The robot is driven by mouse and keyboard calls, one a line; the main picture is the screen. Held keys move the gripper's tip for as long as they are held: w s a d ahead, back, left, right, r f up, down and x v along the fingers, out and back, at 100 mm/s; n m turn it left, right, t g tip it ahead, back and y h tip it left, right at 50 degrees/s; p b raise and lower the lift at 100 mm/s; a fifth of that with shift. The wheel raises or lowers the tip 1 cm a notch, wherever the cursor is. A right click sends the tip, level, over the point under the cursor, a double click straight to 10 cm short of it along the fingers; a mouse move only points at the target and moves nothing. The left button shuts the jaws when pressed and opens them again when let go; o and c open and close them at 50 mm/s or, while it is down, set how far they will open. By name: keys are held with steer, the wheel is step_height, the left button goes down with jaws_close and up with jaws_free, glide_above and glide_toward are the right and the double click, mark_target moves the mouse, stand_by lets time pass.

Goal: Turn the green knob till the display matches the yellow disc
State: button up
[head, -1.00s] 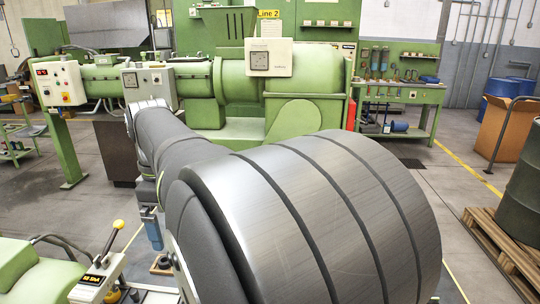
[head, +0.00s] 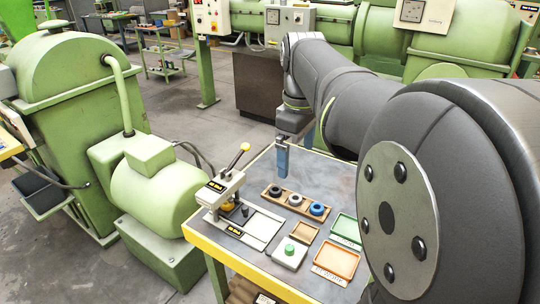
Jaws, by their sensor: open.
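A small green knob (head: 289,249) sits on top of a white box (head: 290,258) near the front of the table. A bench press (head: 222,192) with a yellow-tipped lever carries a small dark display (head: 216,186) with lit yellow characters, too small to read. Another dark display (head: 234,231) is low on its base. A yellow-orange round thing (head: 228,206), maybe the yellow disc, is partly hidden under the press head. My gripper (head: 282,174) points down, blue fingers seen edge-on, open, above the table's back part, behind and apart from the knob.
A wooden holder (head: 286,198) with a black, a pale and a blue ring lies mid-table. A brown tray (head: 304,231), a green tray (head: 346,229) and an orange tray (head: 335,260) lie to the right. Green machines (head: 155,195) stand at the left.

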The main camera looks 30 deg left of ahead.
mark_target(290, 247)
stand_by(0.3)
steer(key=shift+f, duration=0.1)
steer(key=shift+c, duration=1.3)
steer(key=shift+m, duration=0.7)
steer(key=f, duration=0.6)
steer(key=w+f, duration=0.1)
steer(key=f, duration=0.2)
steer(key=shift+a+f, duration=0.1)
steer(key=shift+f, duration=0.3)
steer(key=c, duration=0.9)
steer(key=shift+m+g, duration=0.3)
steer(key=shift+m, duration=0.1)
steer(key=f, duration=1.5)
steer(key=s+f, duration=0.1)
steer(key=f, duration=0.7)
steer(key=shift+f, duration=0.1)
steer(key=c, duration=1)
